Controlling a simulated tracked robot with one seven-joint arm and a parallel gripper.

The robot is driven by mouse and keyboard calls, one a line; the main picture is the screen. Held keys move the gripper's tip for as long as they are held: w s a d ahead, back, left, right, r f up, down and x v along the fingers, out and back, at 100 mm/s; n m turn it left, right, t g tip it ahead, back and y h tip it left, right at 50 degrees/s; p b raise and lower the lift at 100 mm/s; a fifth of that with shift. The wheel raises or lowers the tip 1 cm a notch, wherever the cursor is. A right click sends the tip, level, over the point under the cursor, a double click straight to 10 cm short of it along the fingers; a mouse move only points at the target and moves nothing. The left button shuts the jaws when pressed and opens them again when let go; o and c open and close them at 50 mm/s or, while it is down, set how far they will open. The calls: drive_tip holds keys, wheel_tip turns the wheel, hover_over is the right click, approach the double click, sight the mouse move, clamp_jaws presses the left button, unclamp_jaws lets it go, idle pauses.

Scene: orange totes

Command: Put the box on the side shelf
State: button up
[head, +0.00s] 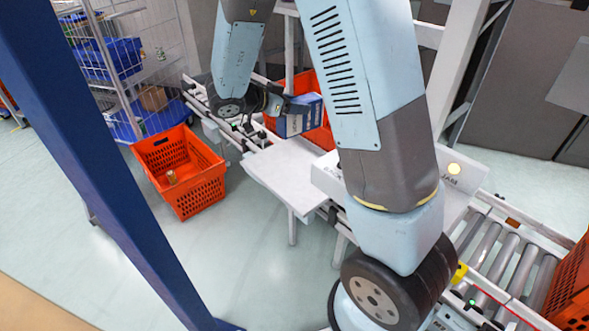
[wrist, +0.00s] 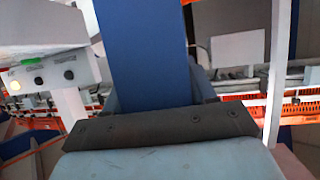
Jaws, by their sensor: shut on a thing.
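The box (head: 300,115) is small, with a blue face and a paler side, and shows in the head view just right of my gripper (head: 280,106). My gripper is shut on it and holds it in front of an orange tote on the conveyor. The side shelf (head: 285,172) is a flat white panel on legs, nearer and lower in the picture than the box.
An orange tote (head: 318,136) stands behind the box. Another orange tote (head: 203,184) sits on the floor at left with a small item inside. A blue post (head: 95,150) crosses the left foreground. A roller conveyor (head: 505,262) is at right, and a wire cage (head: 165,50) at back left.

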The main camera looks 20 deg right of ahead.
wheel_tip(320, 180, down, 20)
drive_tip(key=shift+s+r, duration=0.1)
drive_tip(key=shift+r, duration=0.15)
idle(0.6)
drive_tip(key=o, duration=1.3)
drive_tip(key=shift+c, duration=0.2)
